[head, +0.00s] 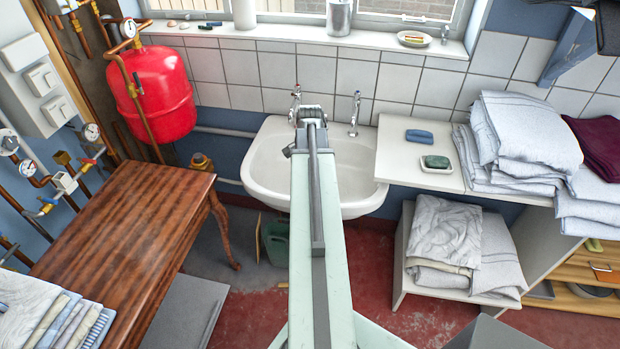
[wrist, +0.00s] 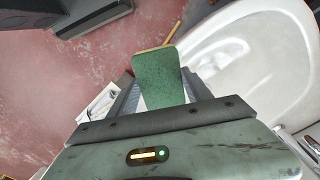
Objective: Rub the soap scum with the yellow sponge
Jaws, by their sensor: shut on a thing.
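My gripper (wrist: 160,95) shows in the wrist view, shut on a block with a dark green face and a thin yellow edge, which appears to be the yellow sponge (wrist: 160,75). In the head view my arm reaches out over the white basin (head: 265,155), and the sponge is hidden there. The basin (wrist: 285,70) is right of the sponge in the wrist view, and the two look apart. A pale patch (wrist: 222,54) lies on the basin's inside; I cannot tell whether it is soap scum or a reflection.
Two taps (head: 355,112) stand at the basin's back. A white counter (head: 395,165) at its right holds a blue block (head: 419,137), a green block (head: 436,162) and folded towels (head: 525,130). A wooden table (head: 130,235) stands left. A green container (head: 276,243) is on the floor.

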